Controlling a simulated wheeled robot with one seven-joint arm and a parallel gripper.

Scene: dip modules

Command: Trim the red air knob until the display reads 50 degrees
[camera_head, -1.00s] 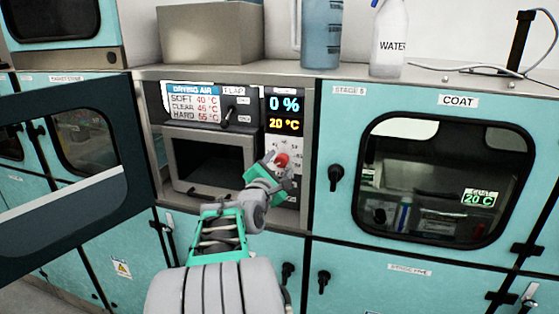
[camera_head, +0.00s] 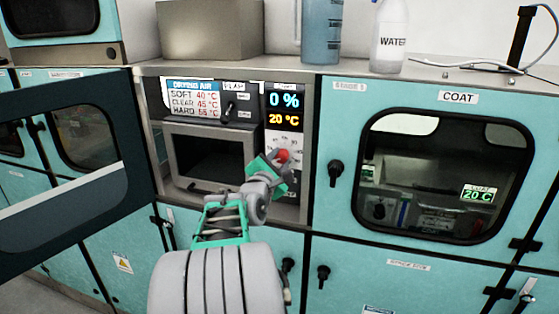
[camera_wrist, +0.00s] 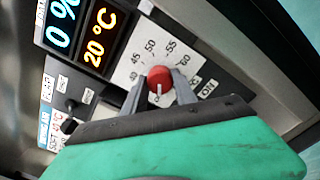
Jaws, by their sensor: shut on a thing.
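The red air knob (camera_head: 283,155) is on the panel below the display. In the wrist view the red knob (camera_wrist: 159,76) sits in a white dial plate (camera_wrist: 133,66) marked with numbers including 45, 50, 55 and 60. My gripper (camera_wrist: 158,92) is shut on the knob, one finger on each side. My gripper (camera_head: 277,167) also shows at the knob in the head view, hiding part of the dial. The display (camera_head: 284,109) reads 0 % in blue and 20 °C in yellow; the wrist view shows the same 20 °C display (camera_wrist: 99,38).
A drying air card (camera_head: 195,101) lists SOFT 40, CLEAR 45, HARD 55 °C. A black flap lever (camera_head: 229,109) is beside it. An open chamber (camera_head: 208,160) lies left of my gripper. An open door (camera_head: 70,180) stands at the left. The COAT cabinet (camera_head: 458,123) is at the right.

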